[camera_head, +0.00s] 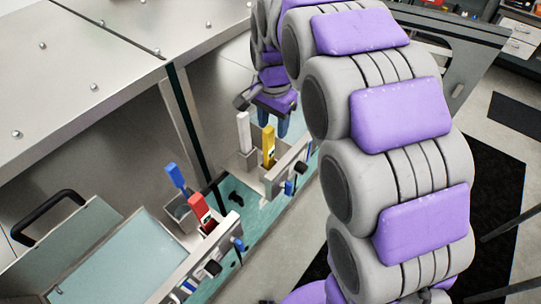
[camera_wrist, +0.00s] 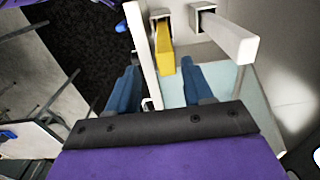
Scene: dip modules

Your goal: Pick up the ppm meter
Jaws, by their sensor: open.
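A yellow handheld meter (camera_head: 268,143), which looks like the ppm meter, stands upright in a holder on the far module (camera_head: 288,168). In the wrist view the yellow meter (camera_wrist: 165,62) shows between and a little beyond my blue fingertips. My gripper (camera_head: 274,122) is open and empty, just above and behind the meter in the head view. Its two fingers (camera_wrist: 160,68) are spread apart in the wrist view, one on each side of the meter's line. I cannot tell the exact gap to the meter.
A white block-shaped tool (camera_head: 244,132) stands close beside the yellow meter and also shows in the wrist view (camera_wrist: 228,38). A red tool (camera_head: 200,210) and a blue tool (camera_head: 176,178) stand in the nearer module. A metal bench (camera_head: 75,75) lies at the left.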

